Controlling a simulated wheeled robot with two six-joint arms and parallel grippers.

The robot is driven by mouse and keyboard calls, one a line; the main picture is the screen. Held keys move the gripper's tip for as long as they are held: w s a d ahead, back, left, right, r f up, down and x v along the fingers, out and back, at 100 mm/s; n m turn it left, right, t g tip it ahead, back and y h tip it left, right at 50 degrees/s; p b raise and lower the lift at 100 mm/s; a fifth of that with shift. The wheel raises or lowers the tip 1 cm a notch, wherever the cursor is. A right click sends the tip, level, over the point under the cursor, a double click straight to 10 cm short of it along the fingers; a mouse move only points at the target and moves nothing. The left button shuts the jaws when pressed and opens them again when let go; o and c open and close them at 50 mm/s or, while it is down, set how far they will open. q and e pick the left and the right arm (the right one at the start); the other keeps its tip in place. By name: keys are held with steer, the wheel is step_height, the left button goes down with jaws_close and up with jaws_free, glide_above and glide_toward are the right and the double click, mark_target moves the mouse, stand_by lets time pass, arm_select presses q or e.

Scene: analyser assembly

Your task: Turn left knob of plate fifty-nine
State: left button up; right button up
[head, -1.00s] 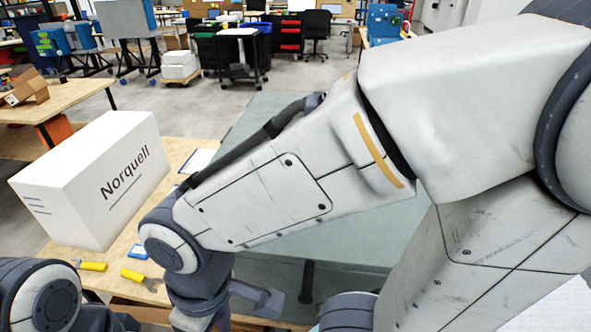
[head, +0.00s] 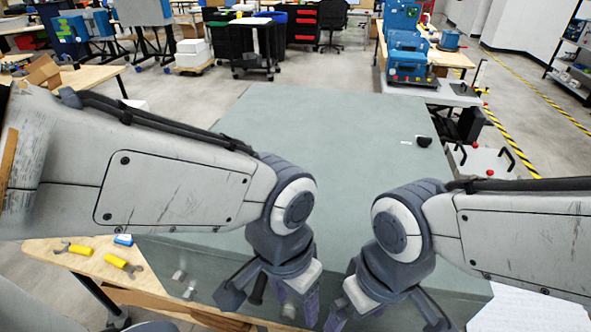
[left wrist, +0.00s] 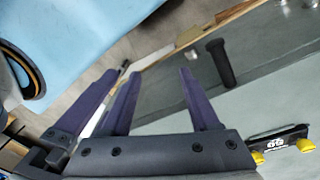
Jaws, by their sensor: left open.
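A small black plate (left wrist: 275,143) with white digits, upside down in the left wrist view, lies at its right edge. The digits are too small to read surely. A yellow knob (left wrist: 306,145) sits at one end and another yellow knob (left wrist: 258,157) at the other. My left gripper (left wrist: 160,75) is open and empty, its purple fingers apart from the plate. In the head view my left gripper (head: 296,305) hangs over the front of the grey-green surface. My right gripper (head: 385,312) is at the bottom edge, its fingertips partly cut off. I cannot make out the plate in the head view.
A black handle (left wrist: 220,63) stands out near my left fingers. Small metal knobs (head: 180,273) sit on the front. Yellow-handled tools (head: 122,263) lie on the wooden table (head: 60,249) at left. The large grey-green top (head: 320,135) is mostly clear.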

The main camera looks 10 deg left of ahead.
arm_select(q)
steer(key=w+a+r+n, duration=0.2)
steer(key=w+r+n, duration=0.2)
steer(key=w+n, duration=0.55)
steer(key=w+a+r+n, duration=0.1)
steer(key=w+r+n, duration=0.2)
steer(key=w+n, duration=0.7)
steer(key=w+a+r+n+y, duration=0.1)
steer(key=w+a+r+n, duration=0.1)
steer(key=w+a+n, duration=0.55)
steer(key=w+a+r+n, duration=0.15)
steer(key=a+n, duration=0.35)
steer(key=n, duration=0.6)
steer(key=f, duration=1)
steer(key=shift+w+d+f+p, duration=0.15)
steer(key=shift+w+d+p, duration=0.05)
steer(key=shift+d+p, duration=0.1)
jaws_close()
